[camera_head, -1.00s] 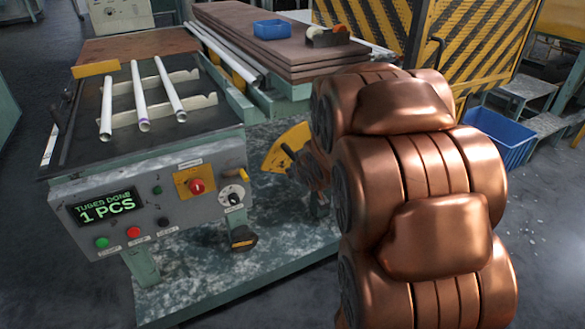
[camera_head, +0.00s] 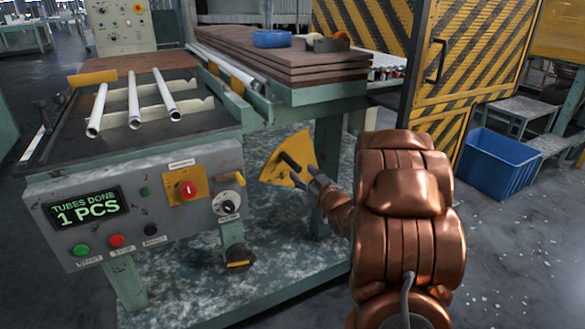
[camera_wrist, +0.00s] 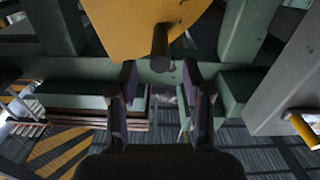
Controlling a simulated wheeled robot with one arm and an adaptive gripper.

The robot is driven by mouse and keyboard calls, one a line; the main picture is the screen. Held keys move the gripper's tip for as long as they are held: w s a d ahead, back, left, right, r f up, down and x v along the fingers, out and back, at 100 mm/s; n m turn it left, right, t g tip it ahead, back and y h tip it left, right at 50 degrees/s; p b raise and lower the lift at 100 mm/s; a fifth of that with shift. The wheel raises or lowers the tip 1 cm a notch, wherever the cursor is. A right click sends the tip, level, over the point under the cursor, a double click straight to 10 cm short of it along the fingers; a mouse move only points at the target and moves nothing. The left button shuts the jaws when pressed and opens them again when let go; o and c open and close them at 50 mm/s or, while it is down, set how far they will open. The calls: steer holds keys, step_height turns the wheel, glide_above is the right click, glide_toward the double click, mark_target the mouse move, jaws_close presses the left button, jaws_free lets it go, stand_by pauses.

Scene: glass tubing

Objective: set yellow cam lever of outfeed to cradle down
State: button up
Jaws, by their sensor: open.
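The yellow cam lever, a fan-shaped plate (camera_head: 275,172) with a dark peg handle (camera_head: 290,160), is on the side of the green machine frame, right of the control panel. In the wrist view, the yellow plate (camera_wrist: 130,28) fills the top middle and its dark peg (camera_wrist: 160,48) points toward me. My gripper (camera_head: 313,178) is open just right of the plate. In the wrist view, its fingers (camera_wrist: 160,82) straddle the peg's line, with the peg end just beyond the tips. No contact shows. Notched pale cradle rails (camera_head: 170,110) carry three white tubes (camera_head: 134,100).
The control panel (camera_head: 150,205) reads "TUBES DONE 1 PCS" and has buttons and knobs. A bench with stacked brown boards (camera_head: 300,70) stands behind. A striped yellow-black door (camera_head: 470,70) and blue bin (camera_head: 497,163) are right. Open floor lies in front right.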

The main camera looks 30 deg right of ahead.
mark_target(293, 164)
steer(key=shift+w+d+b, duration=0.15)
steer(key=shift+w+b, duration=0.05)
steer(key=shift+w, duration=1.6)
steer(key=shift+w+d+b, duration=0.15)
steer(key=shift+w+b, duration=0.05)
steer(key=shift+w, duration=1.6)
steer(key=shift+c, duration=0.3)
jaws_close()
